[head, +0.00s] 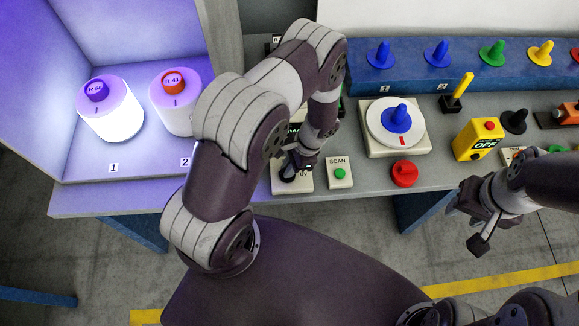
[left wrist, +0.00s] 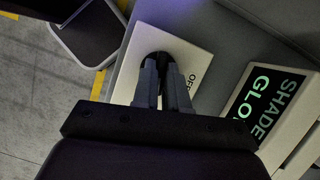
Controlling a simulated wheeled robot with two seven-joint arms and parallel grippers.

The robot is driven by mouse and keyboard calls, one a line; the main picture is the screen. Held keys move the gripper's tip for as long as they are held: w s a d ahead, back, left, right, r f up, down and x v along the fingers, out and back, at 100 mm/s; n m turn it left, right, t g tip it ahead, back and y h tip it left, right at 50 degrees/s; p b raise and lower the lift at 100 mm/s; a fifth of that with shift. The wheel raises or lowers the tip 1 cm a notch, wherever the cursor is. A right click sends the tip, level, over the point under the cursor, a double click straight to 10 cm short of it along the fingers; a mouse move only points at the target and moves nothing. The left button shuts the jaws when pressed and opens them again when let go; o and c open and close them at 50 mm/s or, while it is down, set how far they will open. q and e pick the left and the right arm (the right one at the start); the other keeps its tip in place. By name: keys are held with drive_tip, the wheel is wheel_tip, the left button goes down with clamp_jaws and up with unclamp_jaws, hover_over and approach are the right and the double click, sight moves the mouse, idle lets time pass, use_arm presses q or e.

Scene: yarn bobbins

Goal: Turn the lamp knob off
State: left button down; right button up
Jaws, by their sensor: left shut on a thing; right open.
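The lamp knob is a black knob (left wrist: 158,61) on a pale square plate (left wrist: 190,49), with lettering that looks like OFF at one side. My left gripper (left wrist: 165,88) is shut on the knob, one finger on each side, hiding most of it. In the head view the left gripper (head: 303,163) reaches down onto the plate (head: 293,184); the arm hides part of it. The booth on the left is lit with violet light. My right gripper (head: 475,222) is open and empty in front of the table's edge.
Two white bobbins, R 50 (head: 111,112) and R 41 (head: 176,105), stand in the booth. A SCAN button box (head: 340,174) sits right beside the left gripper. A display (left wrist: 266,104) reads SHADE and GLO. A turntable (head: 385,138), red knob (head: 404,173) and yellow OFF box (head: 478,139) lie further right.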

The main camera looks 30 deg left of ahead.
use_arm(q)
drive_tip(key=n, duration=0.2)
drive_tip(key=n+h+b, duration=0.1)
drive_tip(key=n, duration=0.1)
drive_tip(key=shift+w+a+n+g+h, duration=0.1)
drive_tip(key=shift+n+g+h, duration=0.2)
drive_tip(key=shift+g, duration=0.1)
drive_tip(key=n+h+b, duration=0.1)
drive_tip(key=n, duration=0.2)
drive_tip(key=shift+a+n+g, duration=0.15)
drive_tip(key=shift+n+g, duration=0.15)
drive_tip(key=n+h+b, duration=0.1)
drive_tip(key=n, duration=0.2)
drive_tip(key=shift+a+n+h, duration=0.1)
drive_tip(key=shift+n+h, duration=0.2)
drive_tip(key=shift+h, duration=0.1)
drive_tip(key=shift+n+t+h, duration=0.4)
drive_tip(key=shift+n+h, duration=0.2)
drive_tip(key=shift+n, duration=1.2)
drive_tip(key=c, duration=1.2)
unclamp_jaws()
drive_tip(key=shift+o, duration=0.2)
